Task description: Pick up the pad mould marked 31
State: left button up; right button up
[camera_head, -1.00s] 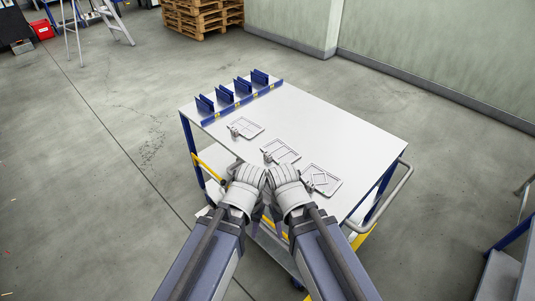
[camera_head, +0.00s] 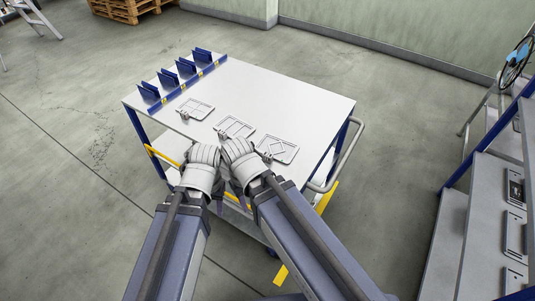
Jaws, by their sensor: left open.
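Three flat grey pad moulds lie apart in a slanting row on the white top of a cart (camera_head: 300,95). The far-left mould (camera_head: 196,108), the middle mould (camera_head: 236,126) and the near-right mould (camera_head: 278,149) each have a small tab or handle at one end. Their numbers are too small to read, so I cannot tell which is 31. My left gripper (camera_head: 205,158) and my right gripper (camera_head: 238,155) are side by side at the cart's near edge, short of the moulds. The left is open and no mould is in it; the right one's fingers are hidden.
A blue rack (camera_head: 188,90) with several upright blue slots and yellow labels runs along the cart top's left end. A push handle (camera_head: 345,160) sticks out at the right. A shelf unit (camera_head: 480,200) stands at the far right. The cart top's far right is clear.

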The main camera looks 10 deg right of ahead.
aim_at(273, 147)
jog(key=j+z, duration=0.2)
jog(key=z, duration=0.55)
jog(key=j+z, duration=0.35)
jog(key=j, duration=0.3)
jog(key=j+z, duration=0.4)
jog(key=j, duration=0.25)
jog(key=k+j, duration=0.1)
jog(key=j, duration=0.3)
jog(key=k+j, duration=0.1)
jog(key=j, duration=0.35)
jog(key=k+j, duration=0.1)
jog(key=j, duration=0.3)
jog(key=j+z, duration=0.05)
